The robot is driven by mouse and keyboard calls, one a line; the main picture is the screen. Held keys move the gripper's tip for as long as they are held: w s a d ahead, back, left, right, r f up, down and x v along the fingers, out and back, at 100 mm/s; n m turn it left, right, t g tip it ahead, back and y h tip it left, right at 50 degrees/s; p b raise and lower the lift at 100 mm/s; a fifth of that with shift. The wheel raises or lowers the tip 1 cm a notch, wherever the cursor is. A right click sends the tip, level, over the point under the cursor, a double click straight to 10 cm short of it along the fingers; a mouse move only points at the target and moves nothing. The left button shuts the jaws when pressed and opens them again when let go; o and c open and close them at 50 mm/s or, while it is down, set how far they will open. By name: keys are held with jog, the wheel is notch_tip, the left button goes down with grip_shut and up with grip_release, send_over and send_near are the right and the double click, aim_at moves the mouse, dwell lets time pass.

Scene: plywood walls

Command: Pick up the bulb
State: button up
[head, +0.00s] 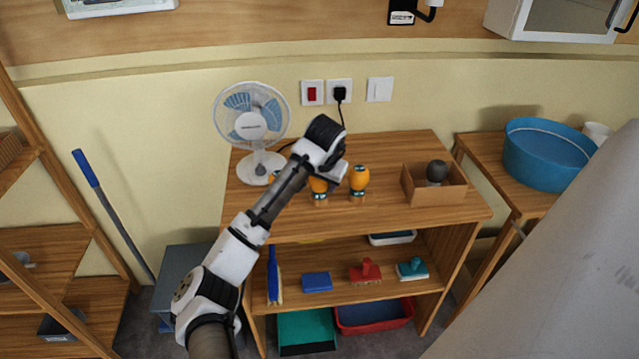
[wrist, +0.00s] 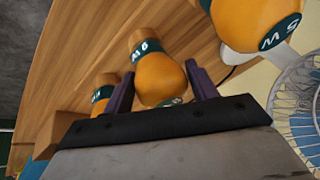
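Three orange rounded bulb-shaped pieces with dark green lettered bands stand on the wooden table. In the head view, the middle one (head: 318,186) is partly behind my arm, the right one (head: 359,177) is in clear view, and the left one (head: 274,176) is mostly hidden. In the wrist view, the middle piece, marked M 6 (wrist: 160,80), lies between the two purple fingers of my gripper (wrist: 161,84). The fingers are spread on either side of it; contact is not clear. The other two pieces show on either side (wrist: 250,20) (wrist: 100,95).
A white fan (head: 250,120) stands at the table's back left. A cardboard box (head: 425,190) holding a dark round object (head: 437,172) is at the right. A blue tub (head: 548,155) is on a side table. Brushes lie on the lower shelf. The table front is clear.

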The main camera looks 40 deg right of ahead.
jog(key=c, duration=0.6)
jog(key=shift+r, duration=0.15)
